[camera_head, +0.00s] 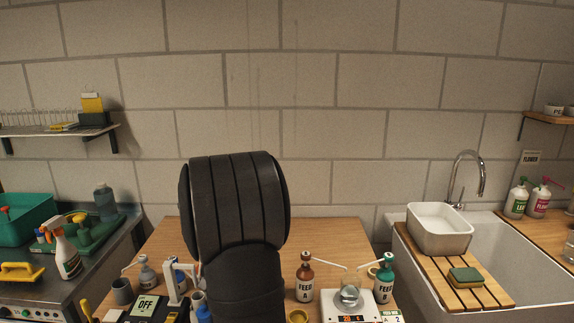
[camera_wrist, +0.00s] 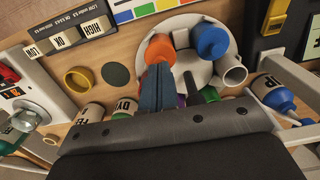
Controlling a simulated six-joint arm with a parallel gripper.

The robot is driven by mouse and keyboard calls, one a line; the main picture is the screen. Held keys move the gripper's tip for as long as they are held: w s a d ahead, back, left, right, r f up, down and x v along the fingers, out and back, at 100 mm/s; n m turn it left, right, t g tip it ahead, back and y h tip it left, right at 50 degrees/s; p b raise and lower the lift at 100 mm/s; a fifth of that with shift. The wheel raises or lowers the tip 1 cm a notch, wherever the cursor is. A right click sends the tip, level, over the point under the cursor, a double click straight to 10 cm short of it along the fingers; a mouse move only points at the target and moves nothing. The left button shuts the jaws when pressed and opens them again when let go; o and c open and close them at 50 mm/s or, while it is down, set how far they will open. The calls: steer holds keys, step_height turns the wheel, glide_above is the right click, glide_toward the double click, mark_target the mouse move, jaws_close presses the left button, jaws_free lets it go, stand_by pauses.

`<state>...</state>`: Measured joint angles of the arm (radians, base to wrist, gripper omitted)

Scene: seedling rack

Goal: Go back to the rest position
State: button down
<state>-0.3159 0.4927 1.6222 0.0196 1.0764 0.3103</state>
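My gripper (camera_wrist: 159,70) shows in the wrist view as two dark blue-grey fingers lying side by side, with no gap or held thing visible between them. They point over a round white tray (camera_wrist: 196,22). An orange-topped item (camera_wrist: 159,48) shows just beyond the fingertips; whether they touch it I cannot tell. A blue-capped item (camera_wrist: 211,40) and a white cup-like piece (camera_wrist: 231,70) are beside it. In the head view my black arm stands upright mid-picture and hides the gripper and part of the wooden table (camera_head: 325,235).
Dropper bottles, including a brown one (camera_head: 305,277) and a green one (camera_head: 384,278), flank a scale (camera_head: 350,315) on the right. A grey cup (camera_head: 122,291) and a small bottle (camera_head: 147,272) stand left. A sink (camera_head: 535,272) is farther right. The table's back strip is clear.

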step_height(320, 180, up, 6)
steer(key=shift+r, duration=0.1)
step_height(320, 180, down, 7)
steer(key=shift+r, duration=0.1)
step_height(320, 180, up, 6)
steer(key=shift+f, duration=0.15)
steer(key=shift+s+f, duration=0.1)
steer(key=shift+f, duration=1.2)
